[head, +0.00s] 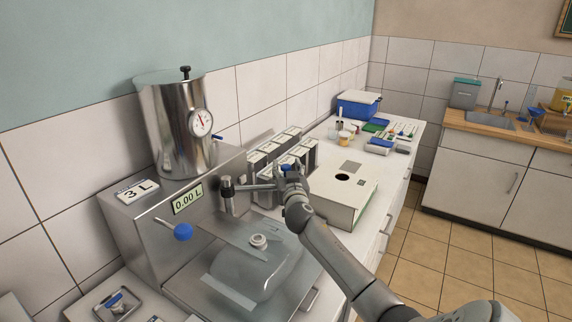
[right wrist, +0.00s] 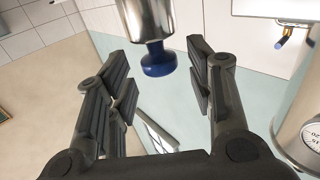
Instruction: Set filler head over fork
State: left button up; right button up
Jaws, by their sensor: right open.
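The filler head (head: 228,196) is a steel nozzle with a dark top on the filling machine, beside the 0.00 L display. A horizontal bar runs from it towards my right gripper (head: 287,171). In the right wrist view, a steel cylinder with a blue end (right wrist: 157,61) sits between the spread fingers of my right gripper (right wrist: 161,80). The fingers are open and gaps show on both sides of the blue end. I cannot make out the fork clearly. My left gripper is out of view.
A steel tank (head: 178,128) with a gauge stands behind the display. A blue-knobbed lever (head: 183,232) sticks out in front. A white box (head: 345,193) with a dark hole and several grey cartons (head: 268,152) stand close by my right gripper.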

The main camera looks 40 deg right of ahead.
jog(key=shift+w+d, duration=0.25)
jog(key=shift+w, duration=0.2)
jog(key=shift+w+d+f, duration=0.1)
jog(key=shift+w+d, duration=0.25)
jog(key=shift+w, duration=0.15)
jog(key=shift+w+d, duration=0.1)
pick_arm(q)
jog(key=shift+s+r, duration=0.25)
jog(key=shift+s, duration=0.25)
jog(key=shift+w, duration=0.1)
pick_arm(e)
grip_shut()
